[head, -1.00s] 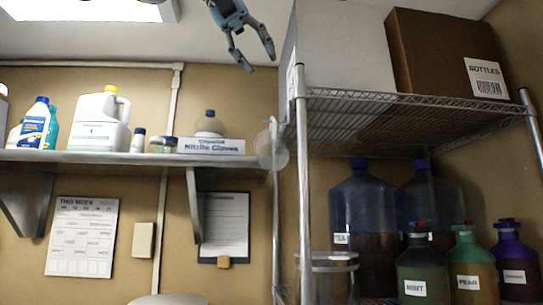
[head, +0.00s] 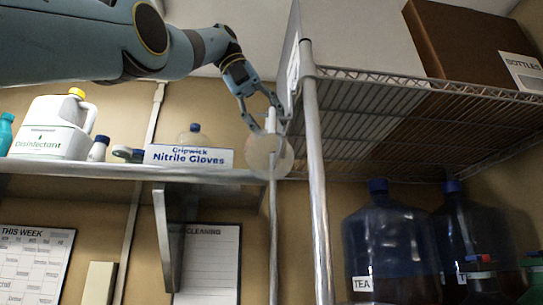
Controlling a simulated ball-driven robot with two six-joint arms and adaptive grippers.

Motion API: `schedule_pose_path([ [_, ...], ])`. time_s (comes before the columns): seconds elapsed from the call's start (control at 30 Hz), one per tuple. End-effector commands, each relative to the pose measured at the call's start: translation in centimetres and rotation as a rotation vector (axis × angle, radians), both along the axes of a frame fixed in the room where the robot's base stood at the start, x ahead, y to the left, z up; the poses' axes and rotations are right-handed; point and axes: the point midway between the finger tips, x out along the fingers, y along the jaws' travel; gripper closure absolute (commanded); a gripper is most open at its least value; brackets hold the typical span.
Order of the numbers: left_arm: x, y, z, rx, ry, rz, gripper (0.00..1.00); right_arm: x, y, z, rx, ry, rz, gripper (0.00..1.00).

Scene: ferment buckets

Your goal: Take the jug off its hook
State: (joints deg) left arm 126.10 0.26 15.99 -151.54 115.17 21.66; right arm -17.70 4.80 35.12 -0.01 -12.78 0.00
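The jug (head: 262,155) is a pale, translucent, rounded vessel hanging against the thin metal post at the left end of the wire rack. Its hook is too small to make out. My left gripper (head: 267,119) reaches down from above, with its two fingers spread apart at the top of the jug. The fingertips overlap the jug's upper edge in the picture; I cannot tell whether they touch it. My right gripper is out of view.
The wire rack (head: 372,84) with its thick front post (head: 318,190) stands just right of the jug. A wall shelf (head: 120,172) holds a nitrile gloves box (head: 188,156) and a disinfectant jug (head: 48,128) to the left. Large blue bottles (head: 385,235) stand below right.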

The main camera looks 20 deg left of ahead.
Motion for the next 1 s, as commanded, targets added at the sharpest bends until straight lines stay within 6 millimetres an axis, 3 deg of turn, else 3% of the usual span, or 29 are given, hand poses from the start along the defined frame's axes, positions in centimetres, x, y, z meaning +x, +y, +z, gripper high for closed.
schedule_pose_path([
  [0.4,1.7,-2.9,-4.1,0.000,0.000,0.000,0.62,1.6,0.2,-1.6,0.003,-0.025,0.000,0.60],
  [0.67,1.8,-3.1,-4.3,0.000,0.000,0.001,0.62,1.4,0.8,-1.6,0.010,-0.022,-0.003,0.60],
  [1.0,1.8,-3.1,-4.3,0.000,0.000,0.001,1.00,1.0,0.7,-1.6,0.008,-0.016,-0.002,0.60],
])
